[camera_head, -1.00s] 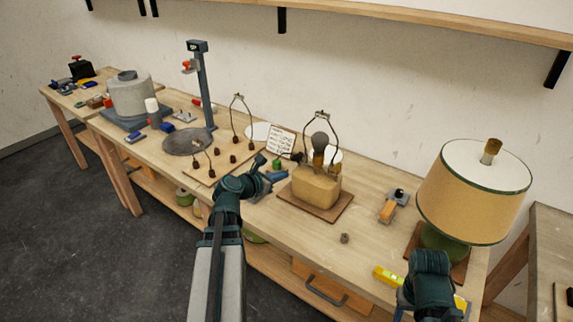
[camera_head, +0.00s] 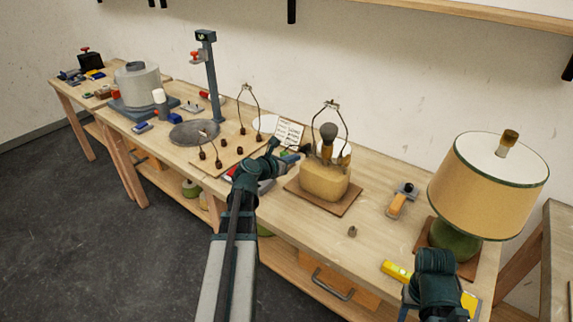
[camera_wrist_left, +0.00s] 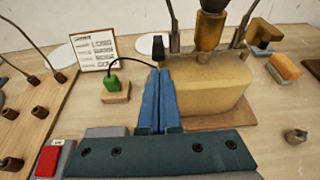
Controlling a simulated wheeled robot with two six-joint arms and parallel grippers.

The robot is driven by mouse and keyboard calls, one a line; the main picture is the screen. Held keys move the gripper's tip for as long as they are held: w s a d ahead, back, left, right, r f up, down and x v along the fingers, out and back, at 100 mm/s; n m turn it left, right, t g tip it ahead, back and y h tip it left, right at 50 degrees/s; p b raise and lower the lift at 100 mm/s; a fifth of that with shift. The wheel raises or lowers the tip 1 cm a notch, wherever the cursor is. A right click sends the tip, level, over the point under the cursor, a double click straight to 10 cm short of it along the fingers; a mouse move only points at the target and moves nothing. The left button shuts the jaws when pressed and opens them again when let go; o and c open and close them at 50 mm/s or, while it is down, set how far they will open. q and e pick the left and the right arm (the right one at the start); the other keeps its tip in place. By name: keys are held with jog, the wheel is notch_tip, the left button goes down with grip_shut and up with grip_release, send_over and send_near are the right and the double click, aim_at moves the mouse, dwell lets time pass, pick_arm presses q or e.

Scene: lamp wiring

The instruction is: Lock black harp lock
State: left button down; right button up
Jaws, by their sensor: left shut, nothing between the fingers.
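The lamp has a tan block base (camera_head: 325,183) on a wooden board, with a dark bulb (camera_head: 328,131) and a wire harp (camera_head: 346,118) around it. In the left wrist view, a small black piece (camera_wrist_left: 158,46), apparently the black harp lock, stands at the left of the tan base (camera_wrist_left: 215,90), near the harp's left leg. My left gripper (camera_wrist_left: 160,74) is shut and empty. Its blue fingertips point at the black piece from just in front of it; contact cannot be told. My right arm shows at the lower right in the head view, but its fingers do not.
A wooden board with dark pegs (camera_wrist_left: 38,110) lies farther left. A shaded lamp (camera_head: 485,185), an orange tool (camera_head: 400,203) and a yellow level (camera_head: 396,270) are at the right.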

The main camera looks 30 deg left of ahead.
aim_at(302, 149)
pick_arm(q)
jog(key=shift+b+x, duration=0.4)
jog(key=shift+x, duration=1.3)
jog(key=shift+r, duration=0.1)
notch_tip(302, 149, up, 2)
jog(key=p, duration=0.2)
jog(key=shift+r+p, duration=0.2)
jog(key=shift+p, duration=0.15)
jog(key=shift+f, duration=0.15)
